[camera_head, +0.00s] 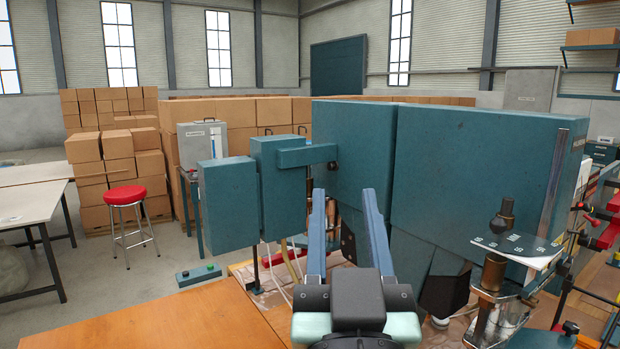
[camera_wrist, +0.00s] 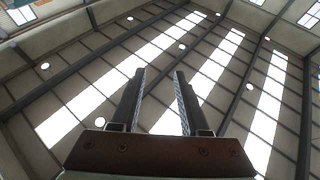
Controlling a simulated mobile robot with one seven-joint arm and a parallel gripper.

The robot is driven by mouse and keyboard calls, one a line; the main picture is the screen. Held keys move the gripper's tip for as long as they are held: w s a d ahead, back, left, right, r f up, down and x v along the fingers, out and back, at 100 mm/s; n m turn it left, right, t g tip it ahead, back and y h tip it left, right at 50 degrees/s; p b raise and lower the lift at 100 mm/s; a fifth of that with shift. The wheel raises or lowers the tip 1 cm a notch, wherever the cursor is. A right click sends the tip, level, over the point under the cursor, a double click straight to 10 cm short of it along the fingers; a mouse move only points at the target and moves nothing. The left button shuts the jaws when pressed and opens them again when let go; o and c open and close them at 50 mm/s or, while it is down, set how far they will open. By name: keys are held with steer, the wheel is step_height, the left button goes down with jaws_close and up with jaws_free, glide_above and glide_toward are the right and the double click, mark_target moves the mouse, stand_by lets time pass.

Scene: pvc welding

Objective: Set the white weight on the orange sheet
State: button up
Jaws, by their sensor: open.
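My gripper (camera_head: 344,200) is raised in front of the teal welding machine (camera_head: 480,180), its two fingers pointing up and apart, with nothing between them. In the wrist view my gripper (camera_wrist: 160,76) is also open and empty, with only the roof and its skylights behind it. I cannot make out a white weight for certain in either view. No orange sheet stands out clearly. An orange-brown wooden tabletop (camera_head: 170,318) lies at the lower left, with a bare surface. My arm and the machine hide part of the work area behind the gripper.
A small control box with buttons (camera_head: 199,275) lies beyond the tabletop. A red stool (camera_head: 126,195), a white table (camera_head: 30,205) and stacked cartons (camera_head: 118,158) stand at the left.

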steer(key=s+a+r+t, duration=0.3)
steer(key=s+r, duration=0.5)
steer(key=r, duration=0.5)
steer(key=shift+s+t+y, duration=0.15)
steer(key=shift+t+y, duration=0.25)
steer(key=shift+t, duration=0.3)
steer(key=shift+a, duration=0.1)
